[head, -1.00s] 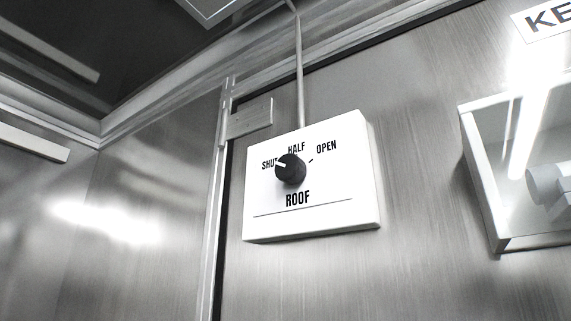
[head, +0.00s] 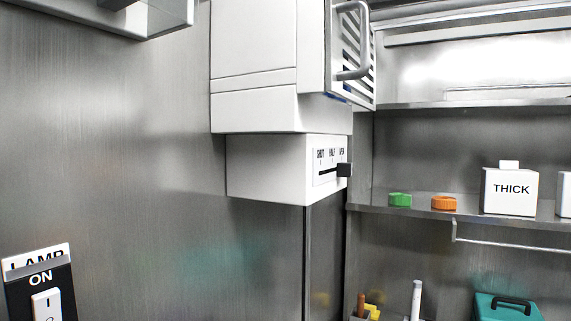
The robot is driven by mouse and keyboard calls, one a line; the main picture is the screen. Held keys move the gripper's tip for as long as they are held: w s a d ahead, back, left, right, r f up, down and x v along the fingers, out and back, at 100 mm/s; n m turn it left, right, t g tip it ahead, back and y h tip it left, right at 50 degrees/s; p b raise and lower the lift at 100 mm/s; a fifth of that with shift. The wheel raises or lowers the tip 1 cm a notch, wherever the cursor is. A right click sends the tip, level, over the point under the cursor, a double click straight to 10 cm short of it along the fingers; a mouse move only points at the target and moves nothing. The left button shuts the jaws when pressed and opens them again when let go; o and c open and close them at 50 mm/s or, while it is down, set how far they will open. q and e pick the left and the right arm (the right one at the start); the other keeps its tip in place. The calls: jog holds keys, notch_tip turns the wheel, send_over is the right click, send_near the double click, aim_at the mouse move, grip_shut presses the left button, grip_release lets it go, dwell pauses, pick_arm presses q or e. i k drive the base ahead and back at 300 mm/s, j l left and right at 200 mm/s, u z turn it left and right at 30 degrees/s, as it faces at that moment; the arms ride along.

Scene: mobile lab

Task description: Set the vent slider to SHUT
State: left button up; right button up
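The vent slider is a small black knob (head: 344,170) on the white control box (head: 268,168) at the middle of the head view. Its panel faces right and carries the labels SHUT, HALF and OPEN from left to right above a dark slot. The knob stands at the right end of the slot, under OPEN. Neither of my grippers shows in the view.
A white cabinet with a slatted vent front (head: 355,45) and a grey handle sits above the box. A LAMP switch (head: 46,300) is at the lower left. A shelf (head: 465,214) on the right bears a green cap (head: 400,200), an orange cap (head: 443,203) and the THICK container (head: 510,191).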

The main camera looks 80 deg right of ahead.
aim_at(344, 170)
jog(key=z, duration=2.7)
